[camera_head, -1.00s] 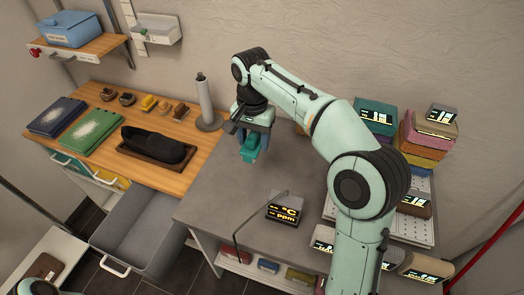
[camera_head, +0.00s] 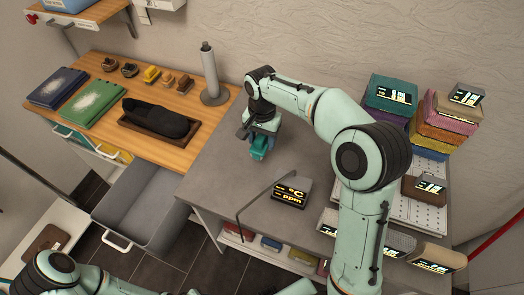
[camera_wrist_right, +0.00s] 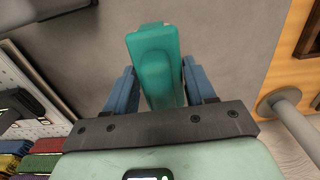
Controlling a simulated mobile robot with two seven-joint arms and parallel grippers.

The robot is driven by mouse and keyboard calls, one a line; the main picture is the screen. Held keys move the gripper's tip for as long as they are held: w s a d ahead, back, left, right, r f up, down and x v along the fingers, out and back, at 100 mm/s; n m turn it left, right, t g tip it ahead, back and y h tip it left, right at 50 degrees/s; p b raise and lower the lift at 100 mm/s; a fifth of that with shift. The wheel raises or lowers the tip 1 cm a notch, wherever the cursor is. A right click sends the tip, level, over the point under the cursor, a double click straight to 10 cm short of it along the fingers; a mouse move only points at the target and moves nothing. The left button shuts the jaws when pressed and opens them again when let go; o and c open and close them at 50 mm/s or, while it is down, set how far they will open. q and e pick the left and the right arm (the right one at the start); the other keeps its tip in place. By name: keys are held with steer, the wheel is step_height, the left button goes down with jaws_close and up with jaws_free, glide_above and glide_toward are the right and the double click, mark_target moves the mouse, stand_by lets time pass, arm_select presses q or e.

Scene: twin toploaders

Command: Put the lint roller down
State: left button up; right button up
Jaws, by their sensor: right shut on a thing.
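The lint roller (camera_head: 259,151) is a teal, rounded block-like thing in the head view, hanging below my right gripper (camera_head: 261,139) over the grey worktop (camera_head: 230,165). In the right wrist view the teal lint roller (camera_wrist_right: 156,65) sits between the two blue fingers of my right gripper (camera_wrist_right: 160,88), which is shut on it. Its far end points away over bare grey surface. I cannot tell whether it touches the worktop. My left arm shows at the bottom left of the head view, but its gripper is out of view.
A black and yellow display unit (camera_head: 290,192) and a thin bent rod stand on the worktop's front. A grey cylinder on a stand (camera_head: 210,72) is behind left. Stacked cloths (camera_head: 440,125) are on the right. A shoe on a tray (camera_head: 128,127) lies left. An open drawer (camera_head: 140,205) juts out.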

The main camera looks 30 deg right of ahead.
mark_target(262, 150)
step_height(262, 150, down, 6)
steer(key=shift+r, duration=0.1)
stand_by(0.4)
steer(key=shift+f+b, duration=0.2)
steer(key=shift+b, duration=0.15)
steer(key=o, duration=1)
steer(key=shift+o, duration=0.5)
steer(key=shift+r, duration=0.15)
